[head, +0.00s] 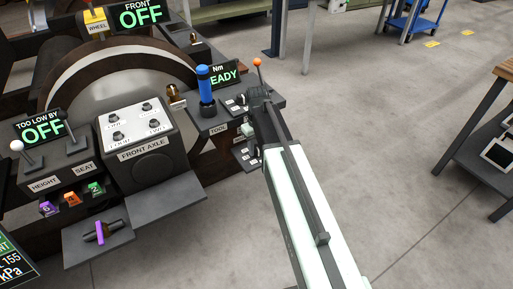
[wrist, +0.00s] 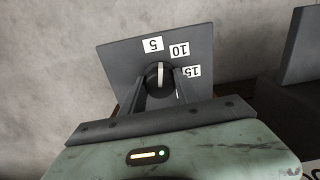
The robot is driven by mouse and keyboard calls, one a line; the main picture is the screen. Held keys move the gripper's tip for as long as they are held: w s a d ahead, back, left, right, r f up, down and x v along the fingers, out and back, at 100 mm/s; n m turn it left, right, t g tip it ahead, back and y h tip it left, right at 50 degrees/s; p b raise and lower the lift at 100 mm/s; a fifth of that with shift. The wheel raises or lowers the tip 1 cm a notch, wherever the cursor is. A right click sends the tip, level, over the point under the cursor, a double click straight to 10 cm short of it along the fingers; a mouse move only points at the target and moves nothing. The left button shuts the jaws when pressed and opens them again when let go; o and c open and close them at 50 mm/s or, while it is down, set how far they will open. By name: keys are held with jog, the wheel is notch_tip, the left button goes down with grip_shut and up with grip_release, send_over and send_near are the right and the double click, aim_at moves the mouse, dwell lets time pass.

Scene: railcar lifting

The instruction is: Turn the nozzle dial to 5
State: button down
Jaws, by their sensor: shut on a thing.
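The nozzle dial (wrist: 158,78) is a round black knob with a white pointer line, on a dark square plate (wrist: 115,60) in the wrist view. Labels 5 (wrist: 152,44), 10 (wrist: 179,51) and 15 (wrist: 192,71) stand around it. The pointer is nearly upright in the picture, between 5 and 10 and closer to 5. My gripper (wrist: 160,76) has one finger on each side of the knob and is shut on it. In the head view my arm reaches to the console's right end, and I cannot make out the dial's face there.
A blue-handled tool (head: 205,86) stands upright left of my arm, and an orange-tipped lever (head: 257,63) rises just beyond it. The front axle box (head: 140,135) is farther left. Open concrete floor (head: 400,140) lies to the right, with a bench (head: 490,110) at the edge.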

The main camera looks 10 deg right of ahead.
aim_at(257, 147)
jog(key=shift+n, duration=0.5)
jog(key=c, duration=0.9)
grip_release()
jog(key=shift+r, duration=0.1)
notch_tip(257, 147, up, 8)
jog(key=p, duration=0.8)
jog(key=shift+f, duration=0.2)
